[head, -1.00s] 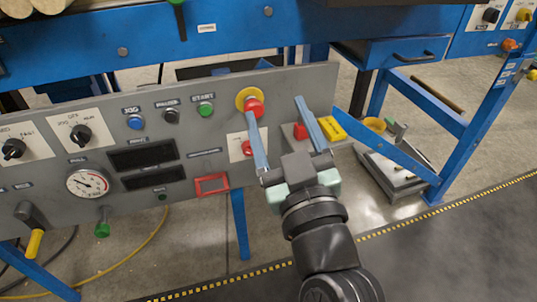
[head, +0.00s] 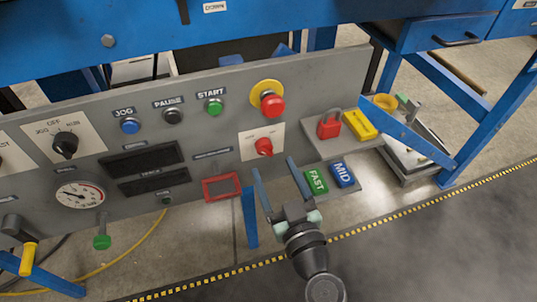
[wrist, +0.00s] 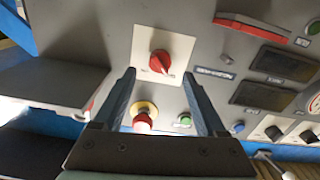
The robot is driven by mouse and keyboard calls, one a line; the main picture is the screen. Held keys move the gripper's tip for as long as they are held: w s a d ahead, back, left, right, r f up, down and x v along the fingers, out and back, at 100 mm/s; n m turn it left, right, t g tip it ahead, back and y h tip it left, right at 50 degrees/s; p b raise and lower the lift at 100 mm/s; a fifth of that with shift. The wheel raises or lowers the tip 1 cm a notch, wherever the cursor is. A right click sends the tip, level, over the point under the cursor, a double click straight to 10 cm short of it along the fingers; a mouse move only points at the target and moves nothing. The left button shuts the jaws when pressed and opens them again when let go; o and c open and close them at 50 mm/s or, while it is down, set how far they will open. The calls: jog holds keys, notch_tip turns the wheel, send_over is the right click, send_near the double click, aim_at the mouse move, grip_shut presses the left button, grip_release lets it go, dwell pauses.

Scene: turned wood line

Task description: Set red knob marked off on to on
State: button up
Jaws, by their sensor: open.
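The red knob (head: 264,147) sits on a white square plate (head: 249,153) on the grey panel, below the red mushroom button. It also shows in the wrist view (wrist: 160,62), above and between my fingers; the print on its plate is too small to read. My gripper (head: 273,177) is open and empty, below and in front of the knob, apart from it. In the wrist view my two fingers (wrist: 160,98) point toward the panel, with nothing between them touching.
A red mushroom button (head: 272,106) with a yellow collar is above the knob. A red padlock (head: 328,125), yellow block (head: 359,125), green FAST tag (head: 316,182) and blue MID tag (head: 343,175) lie on shelves at right. A red frame (head: 221,187) is at left.

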aim_at(267, 155)
jog(key=x, duration=0.5)
jog(key=shift+s, duration=0.1)
grip_shut()
